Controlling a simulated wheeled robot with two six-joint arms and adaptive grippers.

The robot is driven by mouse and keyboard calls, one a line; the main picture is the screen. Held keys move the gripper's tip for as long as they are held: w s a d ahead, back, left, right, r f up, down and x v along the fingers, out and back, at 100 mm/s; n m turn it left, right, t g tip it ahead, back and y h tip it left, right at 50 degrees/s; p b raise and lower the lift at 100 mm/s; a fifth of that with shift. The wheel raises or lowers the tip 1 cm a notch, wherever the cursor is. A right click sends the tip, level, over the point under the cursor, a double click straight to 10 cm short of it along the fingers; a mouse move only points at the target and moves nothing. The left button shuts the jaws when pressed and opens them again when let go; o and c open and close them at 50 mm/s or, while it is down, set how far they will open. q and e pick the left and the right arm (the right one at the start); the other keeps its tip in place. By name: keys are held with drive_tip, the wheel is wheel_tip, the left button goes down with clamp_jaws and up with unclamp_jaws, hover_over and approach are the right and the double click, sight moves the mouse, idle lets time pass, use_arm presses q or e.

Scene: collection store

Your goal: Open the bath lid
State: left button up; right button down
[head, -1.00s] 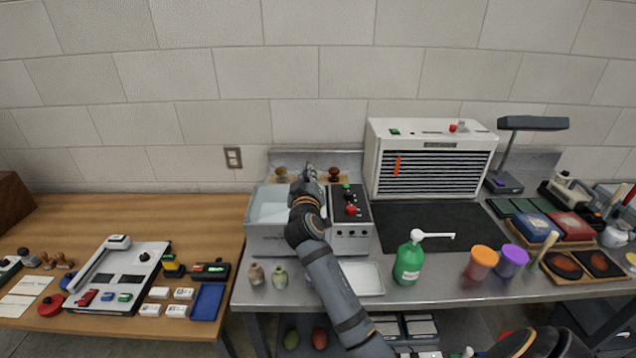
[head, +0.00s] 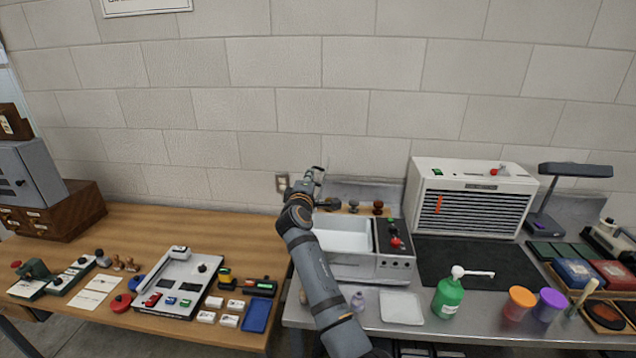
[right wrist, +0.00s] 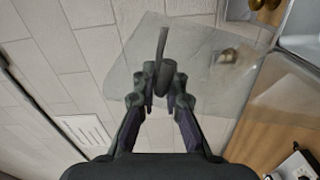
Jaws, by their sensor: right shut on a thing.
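The bath (head: 344,235) is a grey box on the metal bench, with its white inside showing from above. Its clear lid (right wrist: 205,70) fills the middle of the right wrist view, tilted up off the bath opening. A dark bar handle (right wrist: 161,46) is on the lid. My right gripper (right wrist: 160,92) is shut on this handle. In the head view my right gripper (head: 316,182) is behind the bath's back left corner, near the wall. The lid itself is hard to make out there. My left gripper is not in view.
The control panel (head: 393,237) with red and green buttons is on the bath's right. A white tray (head: 401,307) and green pump bottle (head: 448,297) stand in front. Stamps stand behind the bath. A wooden table (head: 215,228) adjoins on the left; the wall is close behind.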

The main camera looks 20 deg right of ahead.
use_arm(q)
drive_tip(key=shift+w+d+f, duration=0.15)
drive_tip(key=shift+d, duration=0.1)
use_arm(e)
drive_tip(key=w+a+n, duration=0.1)
drive_tip(key=a, duration=0.1)
drive_tip(key=shift+w+a+r+n, duration=0.3)
drive_tip(key=shift+w+a+n, duration=0.05)
drive_tip(key=shift+n, duration=0.05)
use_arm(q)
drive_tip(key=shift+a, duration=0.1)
use_arm(e)
drive_tip(key=c, duration=1.4)
unclamp_jaws()
drive_tip(key=shift+d+f, duration=0.1)
drive_tip(key=shift+f, duration=0.1)
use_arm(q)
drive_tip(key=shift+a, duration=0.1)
